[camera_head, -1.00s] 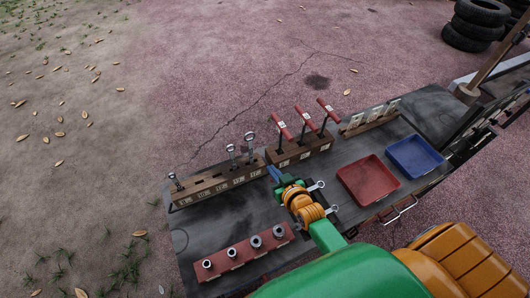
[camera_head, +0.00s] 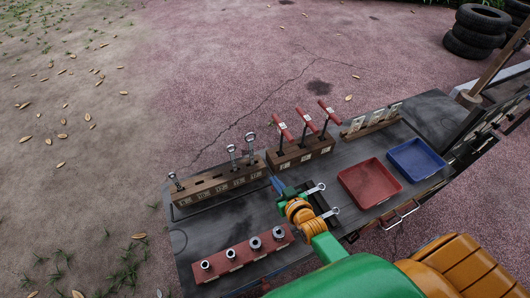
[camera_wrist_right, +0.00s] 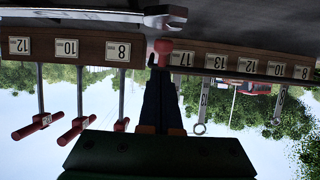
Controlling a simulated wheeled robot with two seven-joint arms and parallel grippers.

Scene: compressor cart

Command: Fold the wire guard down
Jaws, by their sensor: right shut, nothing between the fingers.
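My right gripper (camera_head: 277,184) is low over the cart top, in front of the gap between the wrench rack (camera_head: 215,183) and the T-handle rack (camera_head: 300,152). In the right wrist view its dark fingers (camera_wrist_right: 161,82) are together and empty. A small red knob (camera_wrist_right: 163,46) shows just beyond the fingertips; I cannot tell whether they touch it. A thin dark wire (camera_head: 172,212) shows at the left end of the wrench rack. I cannot tell if it belongs to the wire guard, which I cannot make out clearly. My left gripper is not in view.
A red socket rail (camera_head: 242,253) lies at the front left. A red tray (camera_head: 369,184) and a blue tray (camera_head: 416,159) lie to the right. Red T-handles (camera_head: 305,117) and several wrenches stand upright in the racks. A loose wrench (camera_wrist_right: 165,16) lies near the fingers.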

